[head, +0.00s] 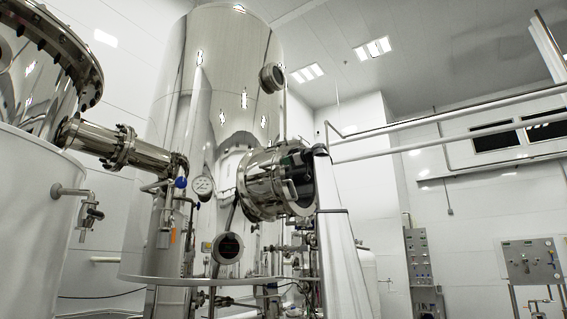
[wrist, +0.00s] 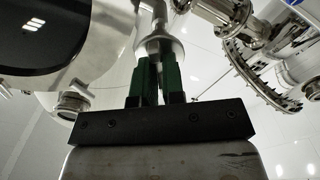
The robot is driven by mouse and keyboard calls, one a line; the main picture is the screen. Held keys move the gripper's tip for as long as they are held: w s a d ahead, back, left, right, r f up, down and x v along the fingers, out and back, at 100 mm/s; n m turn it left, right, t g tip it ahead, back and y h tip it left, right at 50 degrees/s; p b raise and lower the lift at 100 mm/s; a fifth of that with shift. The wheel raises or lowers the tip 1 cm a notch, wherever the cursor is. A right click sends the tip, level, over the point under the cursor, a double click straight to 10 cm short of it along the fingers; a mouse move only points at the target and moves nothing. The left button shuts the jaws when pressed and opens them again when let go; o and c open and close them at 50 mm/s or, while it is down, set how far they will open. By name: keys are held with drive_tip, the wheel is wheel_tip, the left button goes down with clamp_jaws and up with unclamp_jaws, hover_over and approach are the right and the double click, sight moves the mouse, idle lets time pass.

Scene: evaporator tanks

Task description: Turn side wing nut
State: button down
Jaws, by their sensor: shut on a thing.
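My gripper (wrist: 158,80) has two green fingers, shut on a shiny metal piece. The piece, which I take to be the side wing nut (wrist: 160,44), has a rounded lower end between the fingertips and a thin stem rising above. The fingers hide part of its shape. In the head view, the tall polished tank (head: 232,70) has a flanged side port (head: 262,187). Dark parts with a bit of green, likely my gripper and wrist, show at this port. The wing nut cannot be made out there.
A flanged pipe (head: 112,146) joins the tank from the left. White rails (head: 450,118) run across the right. Control panels (head: 530,261) stand farther right.

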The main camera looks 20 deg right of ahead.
idle(0.3)
drive_tip(key=shift+n, duration=1.2)
drive_tip(key=shift+n, duration=1.1)
drive_tip(key=shift+n, duration=1.2)
